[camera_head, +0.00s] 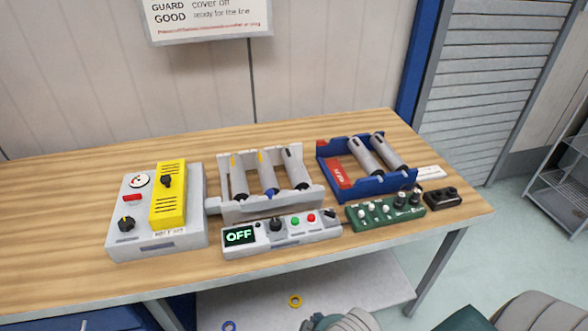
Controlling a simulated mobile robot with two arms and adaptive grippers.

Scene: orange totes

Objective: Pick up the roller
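Several grey rollers lie on the wooden table (60,210). A light grey rack (265,204) at the middle holds three of them side by side: a left roller (239,180), a middle roller (267,174) and a right roller (296,168). A blue tray (388,184) to its right holds two more, a left one (365,157) and a right one (389,151), next to a red label panel (340,174). Which roller the task names cannot be told from this view.
A control panel (288,237) reading OFF stands before the rack. A grey box with a yellow cover (168,195) stands left. A green block (385,212) and a dark block (442,197) sit front right. The table's far left is clear. A lower shelf (370,285) holds rings.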

